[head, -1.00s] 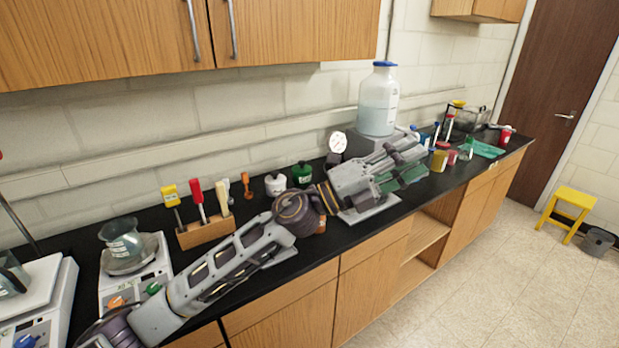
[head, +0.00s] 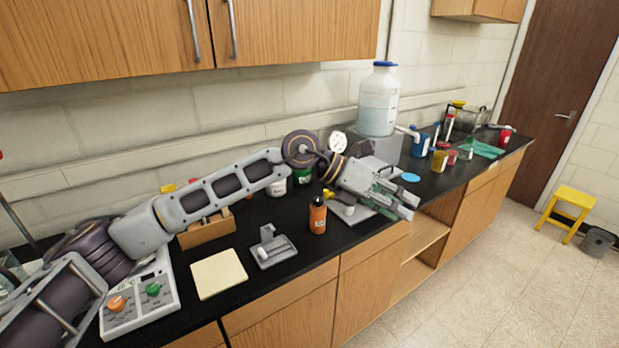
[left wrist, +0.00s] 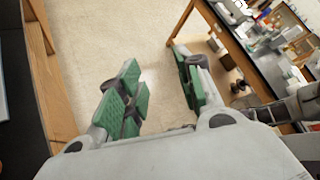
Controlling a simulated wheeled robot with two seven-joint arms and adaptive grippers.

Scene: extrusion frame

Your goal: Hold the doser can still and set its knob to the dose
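I cannot tell for sure which thing is the doser can; no dose knob or scale can be made out. A blue container with a white spout (head: 420,146) stands beside the big bottle, and an orange bottle with a black cap (head: 318,216) stands near the bench's front edge. My left gripper (head: 408,203) is over the front edge, right of the orange bottle. In the left wrist view its green-padded fingers (left wrist: 160,92) are apart, with only floor behind the gap. My right gripper is not in view.
A grey plate (head: 372,213) lies partly under my left gripper. A grey holder (head: 273,247) and a cream pad (head: 219,273) lie to its left. A large blue-capped bottle (head: 378,105) stands at the back. Yellow and red pots stand farther right.

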